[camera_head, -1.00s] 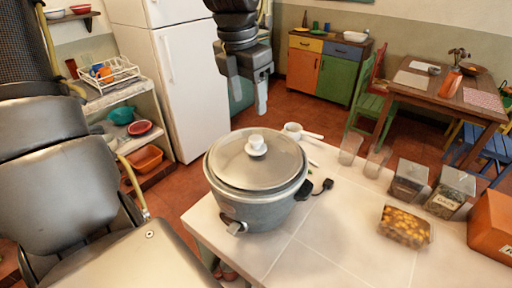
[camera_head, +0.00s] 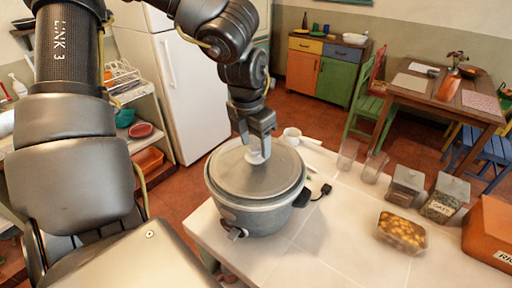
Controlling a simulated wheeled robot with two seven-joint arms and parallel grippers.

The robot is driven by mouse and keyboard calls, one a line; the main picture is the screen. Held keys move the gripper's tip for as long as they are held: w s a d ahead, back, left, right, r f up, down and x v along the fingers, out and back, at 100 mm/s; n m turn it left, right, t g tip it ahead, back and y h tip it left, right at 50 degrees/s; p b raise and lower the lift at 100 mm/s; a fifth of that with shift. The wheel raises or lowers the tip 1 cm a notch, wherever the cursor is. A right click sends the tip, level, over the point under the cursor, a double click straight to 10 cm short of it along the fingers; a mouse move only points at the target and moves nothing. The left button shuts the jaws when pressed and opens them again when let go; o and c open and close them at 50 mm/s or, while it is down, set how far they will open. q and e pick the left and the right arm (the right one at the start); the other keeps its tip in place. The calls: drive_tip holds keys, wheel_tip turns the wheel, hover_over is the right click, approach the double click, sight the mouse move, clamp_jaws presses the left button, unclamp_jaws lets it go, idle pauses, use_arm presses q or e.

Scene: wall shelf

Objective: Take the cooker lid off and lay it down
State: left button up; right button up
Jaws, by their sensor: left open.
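The grey cooker (camera_head: 256,212) stands on the white tiled counter near its left corner. Its round metal lid (camera_head: 229,172) sits on top, with a white knob (camera_head: 255,157) at the centre. My left gripper (camera_head: 256,148) points down right at the knob, with its fingers around or just beside it. The gripper is open, and the lid rests on the cooker. The gripper partly hides the knob. My right gripper is not in view.
A white cup (camera_head: 291,136) stands behind the cooker. Glasses (camera_head: 348,154), lidded jars (camera_head: 404,186), a food container (camera_head: 401,232) and an orange box (camera_head: 488,232) stand to the right.

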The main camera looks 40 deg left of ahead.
use_arm(q)
drive_tip(key=shift+f, duration=0.2)
drive_tip(key=shift+s+d, duration=0.1)
drive_tip(key=shift+s, duration=0.05)
drive_tip(key=shift+c, duration=0.6)
clamp_jaws()
